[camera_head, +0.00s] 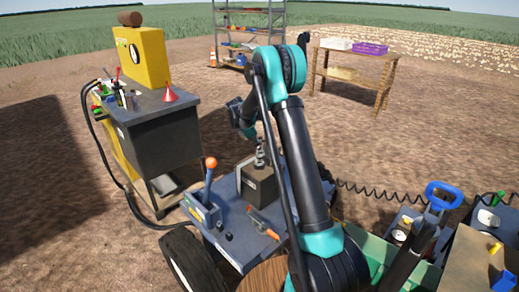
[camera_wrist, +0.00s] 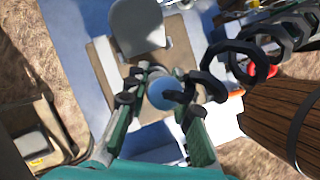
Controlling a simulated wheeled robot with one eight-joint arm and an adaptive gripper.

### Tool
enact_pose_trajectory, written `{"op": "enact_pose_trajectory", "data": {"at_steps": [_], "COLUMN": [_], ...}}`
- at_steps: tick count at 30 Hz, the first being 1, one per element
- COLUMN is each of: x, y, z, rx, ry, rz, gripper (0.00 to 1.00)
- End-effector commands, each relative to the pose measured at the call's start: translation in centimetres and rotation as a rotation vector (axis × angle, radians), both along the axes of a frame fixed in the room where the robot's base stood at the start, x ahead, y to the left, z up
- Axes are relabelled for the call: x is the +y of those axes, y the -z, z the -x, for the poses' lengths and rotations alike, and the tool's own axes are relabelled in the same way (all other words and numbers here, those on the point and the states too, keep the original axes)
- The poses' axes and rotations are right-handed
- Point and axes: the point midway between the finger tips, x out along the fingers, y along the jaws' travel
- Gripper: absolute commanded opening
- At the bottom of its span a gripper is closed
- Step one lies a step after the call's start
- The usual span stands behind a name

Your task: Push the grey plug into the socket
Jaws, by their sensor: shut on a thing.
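In the wrist view my gripper (camera_wrist: 161,103) has its two green-and-dark fingers closed around a round blue-grey piece (camera_wrist: 158,92), which looks like the grey plug seen from behind. A black coiled cable (camera_wrist: 232,62) loops from beside it toward the upper right. Beyond the fingertips are a beige panel (camera_wrist: 105,60) and a rounded grey plate (camera_wrist: 138,28). I cannot tell whether either belongs to the socket, and I see no clear socket opening. The plug's front is hidden.
A wooden cylinder (camera_wrist: 285,125) stands close at the right in the wrist view. In the head view, a blue-grey deck with an orange-knobbed lever (camera_head: 211,163) lies near my arm. A yellow machine (camera_head: 143,57) stands left, a wooden table (camera_head: 350,72) and shelf (camera_head: 250,20) behind.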

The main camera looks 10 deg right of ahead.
Motion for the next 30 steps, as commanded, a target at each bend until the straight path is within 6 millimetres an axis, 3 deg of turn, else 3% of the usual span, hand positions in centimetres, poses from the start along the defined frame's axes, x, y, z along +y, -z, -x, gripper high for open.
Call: {"op": "enact_pose_trajectory", "data": {"at_steps": [30], "x": [0.00], "y": [0.96], "z": [0.00], "rx": [0.000], "ry": [0.000], "rz": [0.000], "gripper": [0.00]}}
